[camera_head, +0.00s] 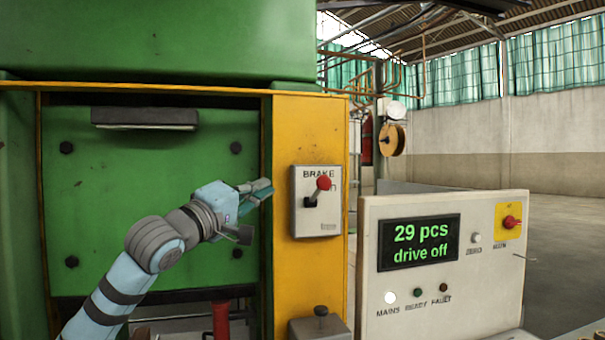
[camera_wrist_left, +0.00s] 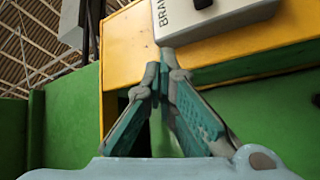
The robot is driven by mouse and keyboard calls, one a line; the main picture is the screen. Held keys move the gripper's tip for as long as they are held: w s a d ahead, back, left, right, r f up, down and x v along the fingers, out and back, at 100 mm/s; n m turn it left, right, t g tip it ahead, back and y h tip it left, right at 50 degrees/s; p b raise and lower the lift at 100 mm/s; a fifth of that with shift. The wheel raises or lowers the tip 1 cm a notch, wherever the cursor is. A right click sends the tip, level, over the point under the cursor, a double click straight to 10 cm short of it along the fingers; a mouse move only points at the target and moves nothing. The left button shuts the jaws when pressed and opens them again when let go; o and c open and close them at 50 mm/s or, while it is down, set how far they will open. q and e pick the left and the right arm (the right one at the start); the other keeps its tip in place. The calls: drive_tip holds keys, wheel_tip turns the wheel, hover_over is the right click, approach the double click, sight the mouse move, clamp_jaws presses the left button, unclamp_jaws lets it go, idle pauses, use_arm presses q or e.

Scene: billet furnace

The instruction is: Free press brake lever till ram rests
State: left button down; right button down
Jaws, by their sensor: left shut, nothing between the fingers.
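The brake lever (camera_head: 322,185) has a red knob and a short dark stem. It sits on a grey box (camera_head: 316,220) marked BRAKE, fixed to the yellow post of the press. The lever leans up and to the right. My left gripper (camera_head: 268,188) is shut and empty, to the left of the box and apart from the lever. In the left wrist view the fingertips (camera_wrist_left: 160,62) meet just below the box (camera_wrist_left: 205,22); the lever is not visible there. The green ram (camera_head: 150,220) is behind my left arm. My right gripper is not in view.
A control panel (camera_head: 375,290) stands to the right; its display (camera_head: 418,242) reads "29 pcs drive off". A smaller grey box (camera_head: 320,327) with a dark knob is below the brake box. The yellow post (camera_head: 285,130) is close beside my gripper.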

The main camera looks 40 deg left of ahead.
use_arm(q)
drive_tip(key=s+d+r+h, duration=0.1)
drive_tip(key=s+d, duration=0.1)
drive_tip(key=d, duration=0.1)
wheel_tip(320, 180, up, 3)
drive_tip(key=n+p, duration=0.1)
drive_tip(key=p, duration=0.8)
hover_over(317, 192)
drive_tip(key=s+a, duration=0.2)
drive_tip(key=a, duration=0.3)
drive_tip(key=shift+s+d+r, duration=0.15)
drive_tip(key=shift+s, duration=0.05)
drive_tip(key=d, duration=0.1)
drive_tip(key=d+f, duration=0.1)
drive_tip(key=s+d+f, duration=0.1)
drive_tip(key=shift+d+f, duration=0.1)
drive_tip(key=shift+d, duration=0.3)
drive_tip(key=shift+w+a+f+b, duration=0.1)
drive_tip(key=shift+b, duration=0.25)
drive_tip(key=shift+f+m+b, duration=0.15)
drive_tip(key=shift+m+b, duration=0.25)
drive_tip(key=shift+b, duration=0.1)
